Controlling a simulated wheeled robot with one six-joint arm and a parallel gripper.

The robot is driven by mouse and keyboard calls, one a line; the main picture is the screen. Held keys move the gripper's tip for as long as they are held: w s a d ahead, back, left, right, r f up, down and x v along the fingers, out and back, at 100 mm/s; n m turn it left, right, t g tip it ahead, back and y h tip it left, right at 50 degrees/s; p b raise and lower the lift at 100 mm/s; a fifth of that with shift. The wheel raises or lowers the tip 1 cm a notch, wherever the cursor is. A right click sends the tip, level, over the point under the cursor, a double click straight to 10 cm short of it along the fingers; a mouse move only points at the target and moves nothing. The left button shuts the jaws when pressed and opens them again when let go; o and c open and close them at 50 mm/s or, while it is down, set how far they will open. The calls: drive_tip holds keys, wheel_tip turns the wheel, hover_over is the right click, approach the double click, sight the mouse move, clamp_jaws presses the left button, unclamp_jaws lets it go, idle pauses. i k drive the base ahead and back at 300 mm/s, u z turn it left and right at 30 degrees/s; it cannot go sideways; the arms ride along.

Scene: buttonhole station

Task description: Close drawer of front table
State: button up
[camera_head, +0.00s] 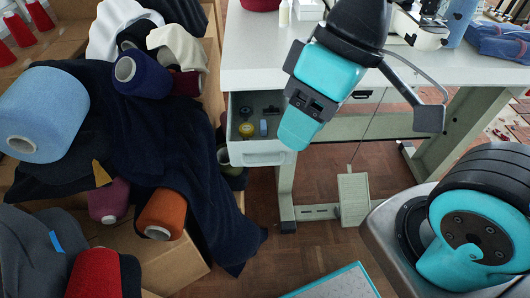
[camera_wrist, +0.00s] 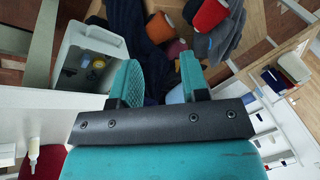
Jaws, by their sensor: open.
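The white drawer (camera_head: 262,155) of the front table (camera_head: 262,55) is pulled open below the left part of the tabletop. A yellow item and other small items lie inside. My gripper (camera_head: 298,132) is in front of the drawer's right side in the head view, pointing down, and partly covers that side. In the wrist view, my gripper's two teal fingers (camera_wrist: 159,78) are apart with nothing held between them. The drawer (camera_wrist: 107,38) lies left of the left finger there. I cannot tell whether that finger touches the drawer.
Dark cloth (camera_head: 150,130) and several thread cones, such as an orange cone (camera_head: 165,212), crowd the left beside the drawer. A pedal (camera_head: 353,198) stands on the floor under the table. A blue bag (camera_head: 498,42) lies on the tabletop at right. Wooden floor is free below the drawer.

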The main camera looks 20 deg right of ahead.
sight(268, 150)
drive_tip(key=z, duration=0.55)
drive_tip(key=k, duration=1.3)
drive_tip(key=u, duration=0.1)
drive_tip(key=i, duration=0.8)
drive_tip(key=u, duration=0.45)
